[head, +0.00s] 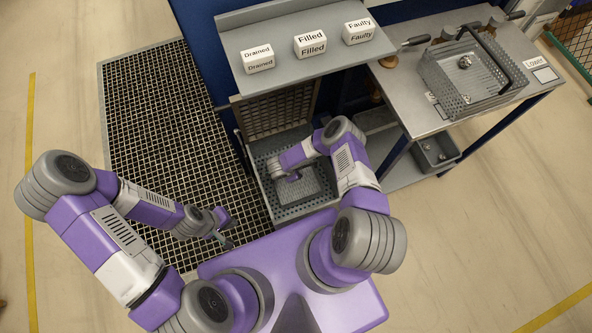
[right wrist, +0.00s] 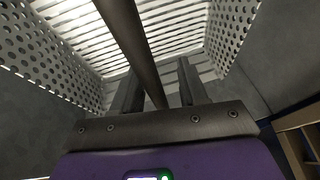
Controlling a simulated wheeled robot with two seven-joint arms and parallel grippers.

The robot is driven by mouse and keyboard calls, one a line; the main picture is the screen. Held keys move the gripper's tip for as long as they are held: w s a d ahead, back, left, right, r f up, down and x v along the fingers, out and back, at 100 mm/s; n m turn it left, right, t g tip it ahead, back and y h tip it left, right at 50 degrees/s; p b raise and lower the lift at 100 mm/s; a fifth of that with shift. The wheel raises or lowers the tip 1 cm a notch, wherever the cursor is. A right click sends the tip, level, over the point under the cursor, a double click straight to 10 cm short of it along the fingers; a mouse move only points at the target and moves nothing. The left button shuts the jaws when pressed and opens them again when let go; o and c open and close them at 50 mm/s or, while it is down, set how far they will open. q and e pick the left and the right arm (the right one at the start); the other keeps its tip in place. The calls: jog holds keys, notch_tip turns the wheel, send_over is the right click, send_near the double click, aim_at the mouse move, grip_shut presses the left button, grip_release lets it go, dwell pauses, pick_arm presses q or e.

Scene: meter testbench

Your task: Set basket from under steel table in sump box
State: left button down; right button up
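The sump box (head: 258,187) is an open grey box below the shelf. A grey perforated basket (head: 308,188) is inside it; I cannot tell whether it rests fully on the bottom. My right gripper (head: 290,177) reaches down into this basket. In the right wrist view the basket's dark handle bar (right wrist: 133,45) runs between the two spread fingers (right wrist: 160,85), with a gap beside the right finger. Perforated walls and a slatted floor show around it. My left gripper (head: 227,230) is empty, its fingers apart, over the floor grating. The steel table (head: 405,82) stands at the right.
Another perforated basket (head: 470,75) with a handle stands on the steel table. A small grey bin (head: 437,152) is on the lower shelf. Blocks labelled Drained (head: 258,58), Filled (head: 310,42) and Faulty (head: 359,31) stand on the shelf above the sump box.

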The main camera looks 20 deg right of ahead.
jog(key=shift+r, duration=0.1)
jog(key=shift+a+r, duration=0.1)
jog(key=shift+r, duration=0.2)
jog(key=p+v, duration=0.4)
jog(key=v, duration=0.7)
jog(key=shift+r+p, duration=0.2)
jog(key=shift+p, duration=0.15)
jog(key=shift+a, duration=0.1)
